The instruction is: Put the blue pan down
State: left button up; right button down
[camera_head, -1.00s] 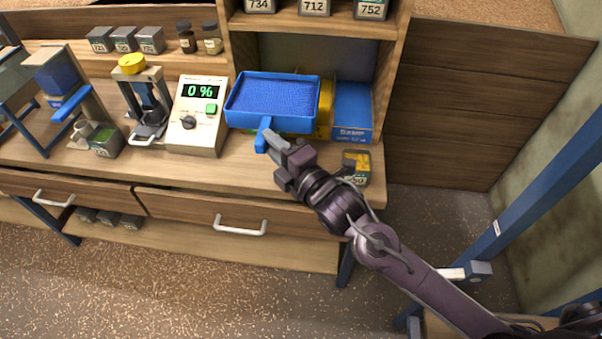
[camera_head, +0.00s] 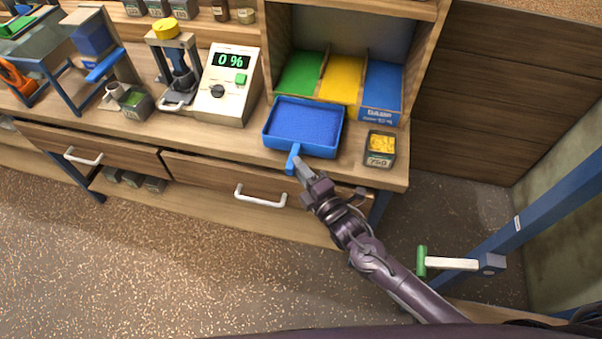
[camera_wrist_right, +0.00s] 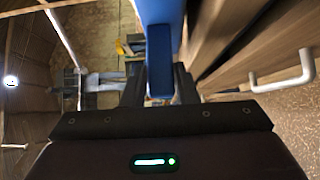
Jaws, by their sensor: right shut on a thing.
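The blue pan (camera_head: 304,127) is a shallow rectangular tray with a short handle pointing toward me. It is at the front of the bench (camera_head: 396,178), in front of the coloured bins; whether it rests on the bench top or hovers just above, I cannot tell. My right gripper (camera_head: 298,168) is shut on the pan's handle (camera_head: 293,157). In the right wrist view the blue handle (camera_wrist_right: 159,62) runs between the two dark fingers (camera_wrist_right: 160,88). My left gripper is not in view.
Green (camera_head: 300,73), yellow (camera_head: 342,78) and blue (camera_head: 382,88) bins stand behind the pan. A meter reading 0 % (camera_head: 228,85) is to its left. A small box of yellow pieces (camera_head: 380,147) is to its right. A drawer handle (camera_head: 260,196) sticks out below.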

jog(key=shift+w+f, duration=0.15)
jog(key=shift+f, duration=0.55)
jog(key=c, duration=1.1)
grip_release()
jog(key=shift+s+f, duration=0.2)
jog(key=shift+c, duration=0.2)
jog(key=shift+r, duration=0.1)
